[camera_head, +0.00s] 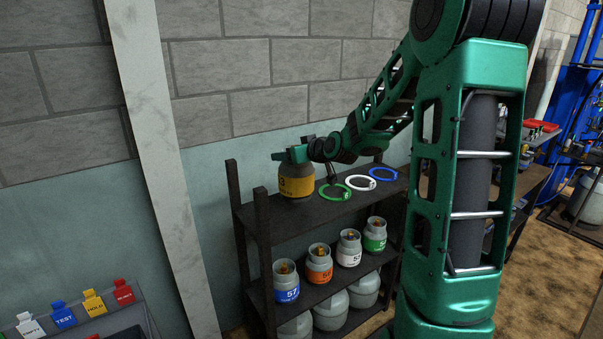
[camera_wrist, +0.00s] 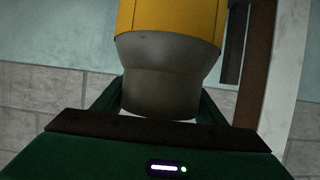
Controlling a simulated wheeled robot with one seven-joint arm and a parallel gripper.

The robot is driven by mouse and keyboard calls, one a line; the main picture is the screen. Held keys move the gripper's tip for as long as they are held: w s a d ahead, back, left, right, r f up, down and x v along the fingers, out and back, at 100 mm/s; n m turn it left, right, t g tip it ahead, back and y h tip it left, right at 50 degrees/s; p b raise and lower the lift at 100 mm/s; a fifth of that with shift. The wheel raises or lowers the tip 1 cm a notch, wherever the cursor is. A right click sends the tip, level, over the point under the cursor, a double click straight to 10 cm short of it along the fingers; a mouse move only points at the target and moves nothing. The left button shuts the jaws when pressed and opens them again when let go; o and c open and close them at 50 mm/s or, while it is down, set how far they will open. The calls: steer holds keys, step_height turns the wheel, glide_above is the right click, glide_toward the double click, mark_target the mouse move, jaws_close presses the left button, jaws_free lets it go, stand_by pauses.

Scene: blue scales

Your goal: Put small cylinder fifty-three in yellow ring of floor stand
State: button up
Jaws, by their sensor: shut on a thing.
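A small cylinder with a yellow band (camera_head: 297,186) is held upright by my gripper (camera_head: 297,155) at the left end of the stand's top shelf. In the wrist view the cylinder (camera_wrist: 168,22) shows its yellow band and grey shoulder between the fingers. The number on its band is too small to read surely. My gripper is shut on its top. I cannot tell whether its base touches the shelf. The floor stand (camera_head: 327,213) is dark, with a green ring (camera_head: 335,191), a white ring (camera_head: 360,182) and a blue ring (camera_head: 383,173). No yellow ring shows; the cylinder hides that area.
The middle shelf holds cylinders with blue (camera_head: 286,283), orange (camera_head: 319,265), white (camera_head: 349,249) and green (camera_head: 375,235) bands. Larger grey cylinders (camera_head: 331,312) stand below. Dark posts (camera_head: 264,225) rise at the stand's left end. A pale pillar (camera_head: 163,150) stands left of it.

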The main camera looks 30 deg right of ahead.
steer(key=d+f, duration=0.1)
steer(key=d, duration=0.1)
steer(key=d+f, duration=0.1)
steer(key=d, duration=0.1)
steer(key=shift+f, duration=0.2)
steer(key=shift+a+f, duration=0.1)
steer(key=shift+f, duration=1.9)
steer(key=o, duration=2.1)
steer(key=shift+s+f, duration=0.1)
